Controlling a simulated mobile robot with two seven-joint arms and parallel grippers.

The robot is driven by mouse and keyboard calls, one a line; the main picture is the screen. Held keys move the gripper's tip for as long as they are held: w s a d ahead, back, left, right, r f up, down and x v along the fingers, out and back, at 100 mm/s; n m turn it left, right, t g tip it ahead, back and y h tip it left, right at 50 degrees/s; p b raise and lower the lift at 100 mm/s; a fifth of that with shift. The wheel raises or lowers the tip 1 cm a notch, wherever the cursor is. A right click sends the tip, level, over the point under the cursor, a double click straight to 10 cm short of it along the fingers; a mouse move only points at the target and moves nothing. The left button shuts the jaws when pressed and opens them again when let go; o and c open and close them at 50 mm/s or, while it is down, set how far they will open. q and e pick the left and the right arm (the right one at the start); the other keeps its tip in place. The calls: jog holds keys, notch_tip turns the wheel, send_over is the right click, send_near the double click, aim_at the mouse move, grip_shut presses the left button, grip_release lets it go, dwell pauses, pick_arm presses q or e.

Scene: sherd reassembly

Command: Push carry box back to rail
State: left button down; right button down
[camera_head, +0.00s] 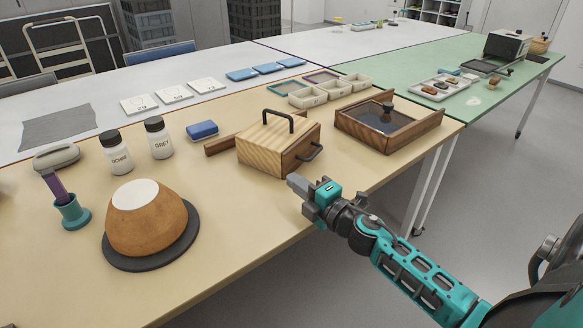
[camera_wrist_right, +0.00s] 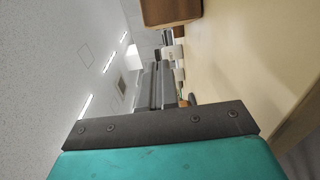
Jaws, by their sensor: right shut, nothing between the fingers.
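The carry box (camera_head: 262,152) is a striped wooden box with a dark handle on its lid and another on its right end. It stands on the tan table. A low brown wooden rail (camera_head: 219,147) shows at its left, partly hidden behind the box. My right gripper (camera_head: 294,181) is shut and empty, low by the box's near right corner; I cannot tell whether it touches. In the right wrist view, the dark gripper (camera_wrist_right: 160,124) crosses the bottom, and a brown wooden block, probably part of the box (camera_wrist_right: 170,10), shows at the top. My left gripper is out of view.
A wooden tray with a dark knob (camera_head: 390,128) stands right of the box. Small bins (camera_head: 307,99) are behind it. A blue block (camera_head: 202,130), two labelled jars (camera_head: 159,140) and a bowl on a dark disc (camera_head: 147,222) are left. The table's front edge is near my arm.

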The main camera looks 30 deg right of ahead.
aim_at(291, 155)
jog(key=w, duration=0.3)
jog(key=shift+a, duration=0.15)
jog(key=shift+w+d+b, duration=0.3)
jog(key=shift+w+d, duration=0.6)
jog(key=shift+w, duration=0.05)
jog(key=shift+w+d, duration=0.3)
jog(key=shift+w, duration=0.15)
jog(key=shift+w+d, duration=0.1)
jog(key=w+d, duration=0.1)
jog(key=w+d+b, duration=0.1)
jog(key=w+d, duration=0.1)
jog(key=shift+w, duration=0.3)
jog(key=shift+a, duration=0.1)
